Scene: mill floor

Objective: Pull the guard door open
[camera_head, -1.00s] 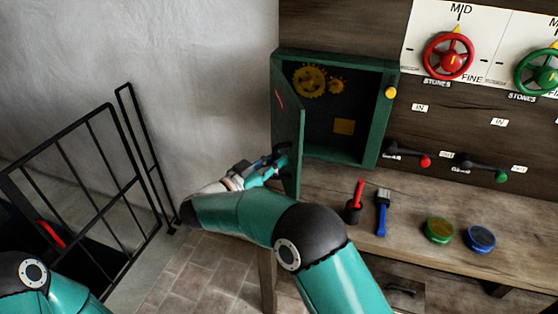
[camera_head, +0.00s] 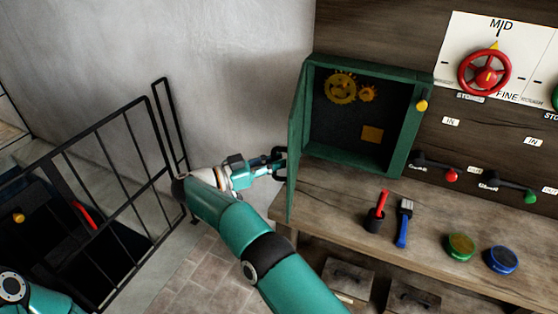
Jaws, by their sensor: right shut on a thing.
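The green guard door (camera_head: 298,140) stands swung open on the left side of the green box (camera_head: 408,120), seen nearly edge-on. The exact grip is small and partly hidden by the fingers. My left arm shows only at the bottom left corner; its gripper is out of view.
The wooden bench (camera_head: 340,192) holds a red-handled tool in a dark cup (camera_head: 376,217), a blue brush (camera_head: 403,225), a green tin (camera_head: 460,246) and a blue tin (camera_head: 502,259). A black railing (camera_head: 110,190) stands left. A red handwheel (camera_head: 484,73) is at upper right.

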